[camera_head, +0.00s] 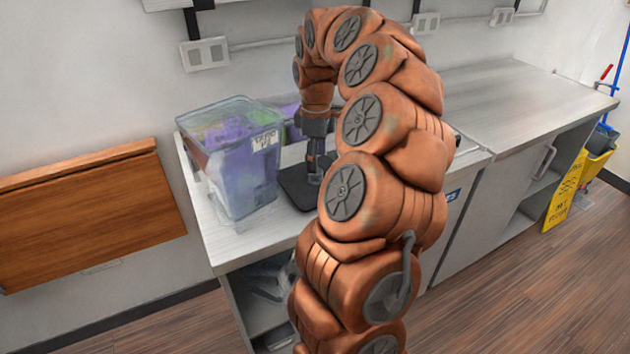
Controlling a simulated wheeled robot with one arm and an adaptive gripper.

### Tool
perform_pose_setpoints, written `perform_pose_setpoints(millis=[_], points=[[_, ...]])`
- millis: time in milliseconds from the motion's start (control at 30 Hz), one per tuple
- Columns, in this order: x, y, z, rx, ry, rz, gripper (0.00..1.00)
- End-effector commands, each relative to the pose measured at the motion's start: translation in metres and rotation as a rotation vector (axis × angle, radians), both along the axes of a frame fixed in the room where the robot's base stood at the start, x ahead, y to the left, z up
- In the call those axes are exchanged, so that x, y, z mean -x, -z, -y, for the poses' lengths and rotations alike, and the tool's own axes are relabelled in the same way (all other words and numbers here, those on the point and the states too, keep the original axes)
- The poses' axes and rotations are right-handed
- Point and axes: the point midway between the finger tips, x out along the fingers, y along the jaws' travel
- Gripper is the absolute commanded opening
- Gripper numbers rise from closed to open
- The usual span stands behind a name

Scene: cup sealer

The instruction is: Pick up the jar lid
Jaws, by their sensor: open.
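My gripper (316,172) points down over a dark flat plate or tray (298,190) on the counter, just right of the clear bin. It is small in the picture and partly behind my orange arm. Its jaws are open, and I see nothing held between them. I cannot make out a jar lid; my arm hides much of the counter behind and to the right of the gripper.
A clear plastic bin (232,165) with purple contents and a label stands close on the left. The grey counter (500,95) is bare at the back right. A yellow wet-floor sign (565,190) stands at the far right.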

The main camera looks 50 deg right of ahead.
Motion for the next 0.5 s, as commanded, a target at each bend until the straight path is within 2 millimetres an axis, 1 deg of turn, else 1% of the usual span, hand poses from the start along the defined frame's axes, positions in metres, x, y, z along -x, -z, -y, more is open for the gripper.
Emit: perform_pose_setpoints(millis=[167, 400, 500], points=[[-0.001, 0.009, 0.001, 0.000, 0.000, 0.000, 0.70], [-0.001, 0.039, 0.001, -0.001, 0.000, -0.004, 0.70], [-0.001, 0.048, 0.000, -0.002, 0.001, -0.001, 0.70]])
